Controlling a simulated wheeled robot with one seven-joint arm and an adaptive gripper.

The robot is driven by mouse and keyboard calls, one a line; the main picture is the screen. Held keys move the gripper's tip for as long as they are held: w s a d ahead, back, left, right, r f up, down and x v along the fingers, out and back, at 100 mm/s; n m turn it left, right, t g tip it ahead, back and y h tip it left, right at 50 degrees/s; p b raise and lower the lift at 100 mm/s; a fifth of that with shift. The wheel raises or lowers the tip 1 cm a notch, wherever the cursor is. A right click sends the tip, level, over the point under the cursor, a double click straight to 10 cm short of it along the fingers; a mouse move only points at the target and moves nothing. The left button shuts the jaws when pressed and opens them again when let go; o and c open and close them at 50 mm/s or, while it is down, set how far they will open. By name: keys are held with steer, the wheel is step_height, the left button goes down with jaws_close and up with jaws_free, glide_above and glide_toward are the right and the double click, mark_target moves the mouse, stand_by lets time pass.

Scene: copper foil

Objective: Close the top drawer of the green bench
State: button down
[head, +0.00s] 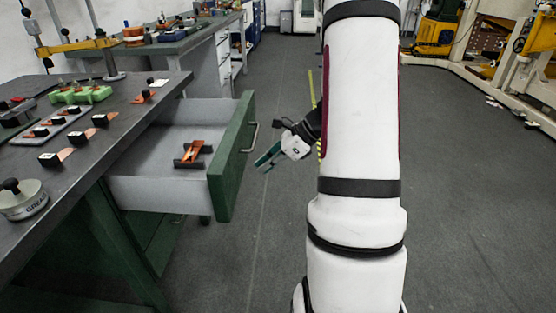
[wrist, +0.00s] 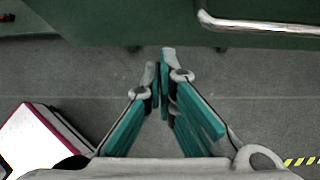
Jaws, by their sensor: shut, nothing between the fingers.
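The top drawer (head: 160,190) of the green bench (head: 95,240) stands pulled out. Its green front (head: 232,165) carries a metal handle (head: 251,137). An orange and black part lies inside the drawer (head: 192,152). My gripper (head: 264,163) is just to the right of the drawer front, apart from it, with its fingers pointing toward it. In the wrist view my gripper (wrist: 160,58) is shut with nothing between the teal fingers. The drawer front (wrist: 130,22) and part of the handle (wrist: 260,26) show beyond the fingertips in that view.
The bench top (head: 120,120) holds a round weight (head: 22,200), a green block tray (head: 80,94) and several small parts. Another bench (head: 180,42) stands behind. Open grey floor (head: 460,210) lies to the right; yellow machinery (head: 440,30) stands at the far right.

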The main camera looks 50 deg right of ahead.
mark_target(238, 174)
steer(key=shift+w+a+b, duration=0.2)
steer(key=shift+w+a, duration=0.4)
steer(key=shift+w, duration=0.2)
steer(key=shift+w+a+b, duration=0.2)
steer(key=shift+w+a, duration=0.4)
steer(key=shift+w, duration=0.2)
steer(key=shift+w+a, duration=0.1)
steer(key=w+a+p, duration=0.1)
steer(key=w+a, duration=0.5)
steer(key=w, duration=0.1)
steer(key=w+a+p, duration=0.1)
steer(key=w+a, duration=0.5)
steer(key=w, duration=0.2)
steer(key=w+a+p, duration=0.2)
steer(key=w+a, duration=0.4)
steer(key=w, duration=0.2)
steer(key=shift+w, duration=0.1)
steer(key=shift+a+r, duration=0.1)
steer(key=shift+a, duration=0.05)
